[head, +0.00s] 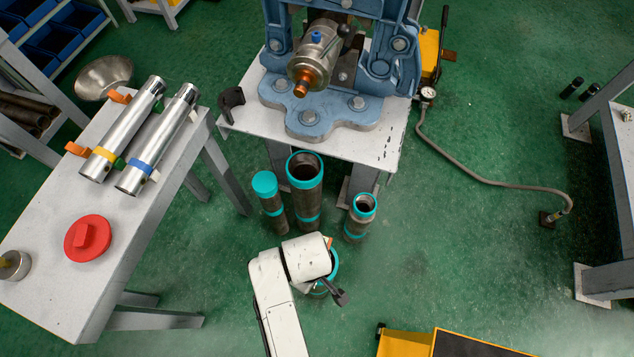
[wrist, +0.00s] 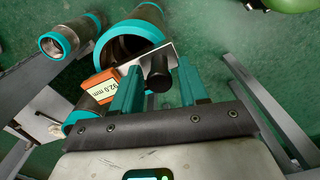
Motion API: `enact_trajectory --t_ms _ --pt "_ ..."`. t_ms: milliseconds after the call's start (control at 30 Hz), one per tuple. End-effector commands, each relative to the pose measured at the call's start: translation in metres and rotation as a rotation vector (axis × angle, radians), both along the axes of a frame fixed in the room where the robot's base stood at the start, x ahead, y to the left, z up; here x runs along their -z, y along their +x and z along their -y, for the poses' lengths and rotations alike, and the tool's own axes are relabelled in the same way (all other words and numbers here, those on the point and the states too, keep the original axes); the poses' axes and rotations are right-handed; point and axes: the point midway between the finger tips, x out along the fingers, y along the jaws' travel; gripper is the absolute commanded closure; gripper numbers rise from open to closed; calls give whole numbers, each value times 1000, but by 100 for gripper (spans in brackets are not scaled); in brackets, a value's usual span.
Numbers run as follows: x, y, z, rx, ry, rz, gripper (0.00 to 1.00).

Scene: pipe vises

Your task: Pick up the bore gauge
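The bore gauge shows in the wrist view as a dark cylindrical handle (wrist: 159,70), a pale metal plate behind it and an orange block marked "92.0 mm" (wrist: 103,85). It lies near the teal-rimmed mouth of a large pipe (wrist: 130,40). My gripper (wrist: 162,78) has its two teal fingers apart, on either side of the handle. The left finger looks close to the handle, and a narrow gap shows at the right finger. In the head view my arm mostly hides the gauge; a bit of orange (head: 328,243) shows beside my wrist.
Several teal-banded pipes (head: 305,190) stand on the green floor beside my arm. A vise (head: 330,100) stands on a bench behind them. A table (head: 60,280) at left holds steel cylinders (head: 155,140) and a red cap (head: 88,238). A hose (head: 470,180) crosses the floor at right.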

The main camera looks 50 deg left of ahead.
Motion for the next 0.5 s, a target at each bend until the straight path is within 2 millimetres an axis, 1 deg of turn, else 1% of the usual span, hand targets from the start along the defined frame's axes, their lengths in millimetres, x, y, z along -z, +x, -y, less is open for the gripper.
enact_trajectory --t_ms 33,67,433,500 --pt "0 0 0 0 0 0 62" --pt "0 0 0 0 0 0 64" --pt "0 0 0 0 0 0 100" --pt "0 0 0 0 0 0 100"
